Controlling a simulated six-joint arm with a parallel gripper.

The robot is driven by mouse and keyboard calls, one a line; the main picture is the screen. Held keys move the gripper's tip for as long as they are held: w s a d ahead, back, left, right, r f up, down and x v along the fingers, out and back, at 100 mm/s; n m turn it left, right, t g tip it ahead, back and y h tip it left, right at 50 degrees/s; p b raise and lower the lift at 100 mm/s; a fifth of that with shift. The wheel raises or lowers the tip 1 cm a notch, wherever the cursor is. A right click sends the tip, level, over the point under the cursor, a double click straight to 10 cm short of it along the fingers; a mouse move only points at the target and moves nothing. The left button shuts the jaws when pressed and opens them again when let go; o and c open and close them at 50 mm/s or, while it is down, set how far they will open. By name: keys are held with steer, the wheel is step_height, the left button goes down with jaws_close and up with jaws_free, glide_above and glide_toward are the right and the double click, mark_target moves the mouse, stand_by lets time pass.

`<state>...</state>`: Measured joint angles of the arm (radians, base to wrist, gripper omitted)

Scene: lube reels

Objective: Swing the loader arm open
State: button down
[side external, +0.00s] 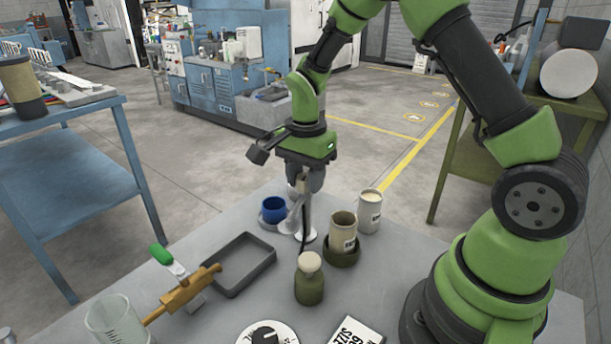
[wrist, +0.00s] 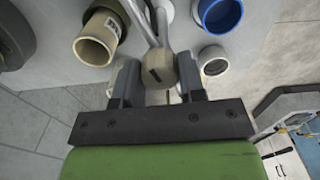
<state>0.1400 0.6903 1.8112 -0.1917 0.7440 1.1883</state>
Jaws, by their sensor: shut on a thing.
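My gripper (side external: 303,185) hangs over the grey bench, pointing down at a slim upright metal stand with a round pale base (side external: 304,231). In the wrist view my gripper (wrist: 158,78) has its two dark fingers on either side of a tan block (wrist: 160,69) and is shut on it. Pale grey rods (wrist: 139,18) run from this block toward the top of the picture; they look like the loader arm. In the side view the held block is mostly hidden by my gripper, and how far the arm stands open cannot be told.
A blue cup (side external: 273,208) stands left of the stand. A beige cup (side external: 343,226) in an olive holder and a pale can (side external: 370,206) stand right. An olive bottle (side external: 309,284) is in front.

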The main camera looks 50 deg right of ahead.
mark_target(306, 176)
steer(key=shift+m, duration=1.7)
steer(key=c, duration=0.7)
jaws_free()
step_height(306, 176, up, 9)
steer(key=shift+r, duration=0.5)
